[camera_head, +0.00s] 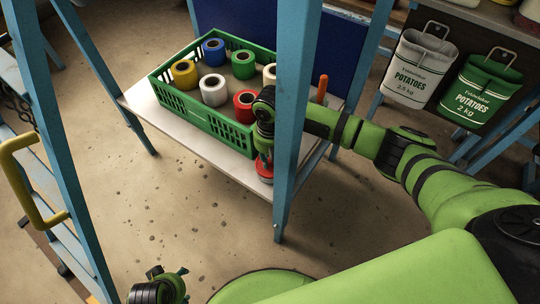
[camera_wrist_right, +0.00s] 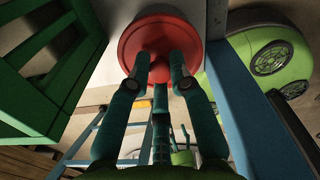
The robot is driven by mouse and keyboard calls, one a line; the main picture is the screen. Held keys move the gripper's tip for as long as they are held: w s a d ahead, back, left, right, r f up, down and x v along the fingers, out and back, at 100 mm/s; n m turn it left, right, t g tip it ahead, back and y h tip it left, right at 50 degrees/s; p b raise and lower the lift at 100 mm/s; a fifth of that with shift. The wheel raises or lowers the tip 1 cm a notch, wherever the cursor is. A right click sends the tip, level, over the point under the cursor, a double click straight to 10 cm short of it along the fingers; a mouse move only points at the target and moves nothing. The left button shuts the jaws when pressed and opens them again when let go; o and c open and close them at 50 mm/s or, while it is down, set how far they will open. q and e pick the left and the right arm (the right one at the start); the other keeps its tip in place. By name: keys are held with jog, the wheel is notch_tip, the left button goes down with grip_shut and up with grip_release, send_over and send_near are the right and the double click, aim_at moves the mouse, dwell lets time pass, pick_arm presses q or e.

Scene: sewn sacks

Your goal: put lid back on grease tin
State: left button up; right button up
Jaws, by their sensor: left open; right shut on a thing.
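My right gripper (camera_head: 264,152) is shut on the red lid (camera_head: 265,172) at the front edge of the pale shelf, just outside the green crate. In the right wrist view the lid (camera_wrist_right: 133,42) is a round red disc, and the fingers (camera_wrist_right: 160,72) close around the knob at its middle. The grease tin cannot be made out; the lid and gripper cover what is under them, so I cannot tell whether the lid touches a tin. My left gripper (camera_head: 170,285) is open and empty at the bottom of the head view, away from the shelf.
The green crate (camera_head: 190,119) on the shelf (camera_head: 165,121) holds several coloured rolls. A blue post (camera_head: 296,110) stands close beside my right gripper. An orange handle (camera_head: 322,88) sticks up behind it. Potato sacks (camera_head: 418,70) hang at the right. The floor in front is clear.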

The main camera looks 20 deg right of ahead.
jog(key=shift+p, duration=0.35)
dwell(0.7)
jog(key=shift+f, duration=0.1)
jog(key=o, duration=0.8)
jog(key=shift+c, duration=0.2)
jog(key=o, duration=0.5)
jog(key=shift+c, duration=0.2)
jog(key=shift+r+p, duration=3.55)
jog(key=shift+p, duration=0.35)
